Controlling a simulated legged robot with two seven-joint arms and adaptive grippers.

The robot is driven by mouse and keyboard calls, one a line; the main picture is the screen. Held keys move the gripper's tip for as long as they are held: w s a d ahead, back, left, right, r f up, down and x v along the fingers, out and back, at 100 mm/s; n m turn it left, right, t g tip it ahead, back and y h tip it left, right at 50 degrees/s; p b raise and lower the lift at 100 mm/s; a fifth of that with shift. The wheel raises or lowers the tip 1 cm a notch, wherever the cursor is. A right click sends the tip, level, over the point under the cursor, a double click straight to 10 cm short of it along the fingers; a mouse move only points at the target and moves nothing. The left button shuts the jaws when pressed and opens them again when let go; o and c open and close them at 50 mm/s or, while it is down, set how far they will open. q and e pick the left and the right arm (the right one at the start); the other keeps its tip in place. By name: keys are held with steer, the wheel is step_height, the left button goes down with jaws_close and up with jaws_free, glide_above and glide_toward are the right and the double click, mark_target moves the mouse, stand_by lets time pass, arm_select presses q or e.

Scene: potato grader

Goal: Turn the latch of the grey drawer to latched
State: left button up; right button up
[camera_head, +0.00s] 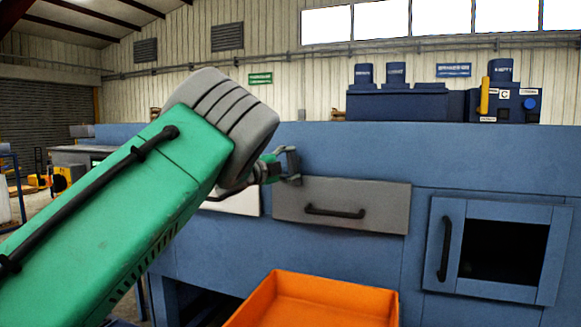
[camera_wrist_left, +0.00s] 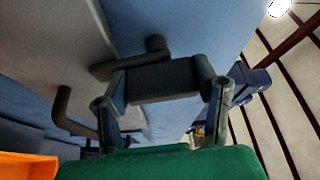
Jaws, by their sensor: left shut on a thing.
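The grey drawer (camera_head: 375,195) is in the blue machine front, with a dark bar handle (camera_head: 335,211). Its front (camera_wrist_left: 60,40) and handle (camera_wrist_left: 63,108) also show at the left of the left wrist view. My left gripper (camera_head: 291,165) is at the drawer's upper left corner in the head view. In the left wrist view its fingers (camera_wrist_left: 163,82) are shut at the dark latch (camera_wrist_left: 130,64), beside the drawer's edge. The fingers partly hide the latch, and I cannot tell its exact angle from the head view. My right gripper is not in view.
An orange crate (camera_head: 315,284) stands below the drawer, in front of the machine. A blue framed door (camera_head: 450,245) with a dark handle is to the right. A pale panel (camera_head: 240,202) is left of the drawer, partly behind my arm.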

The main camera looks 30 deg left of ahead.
arm_select(q)
steer(key=shift+d+m+g, duration=0.15)
steer(key=shift+m+g, duration=0.25)
steer(key=shift+m, duration=0.4)
steer(key=shift+f, duration=0.2)
steer(key=o, duration=1.7)
steer(key=shift+d, duration=0.1)
steer(key=shift+w, duration=0.2)
steer(key=shift+r, duration=0.1)
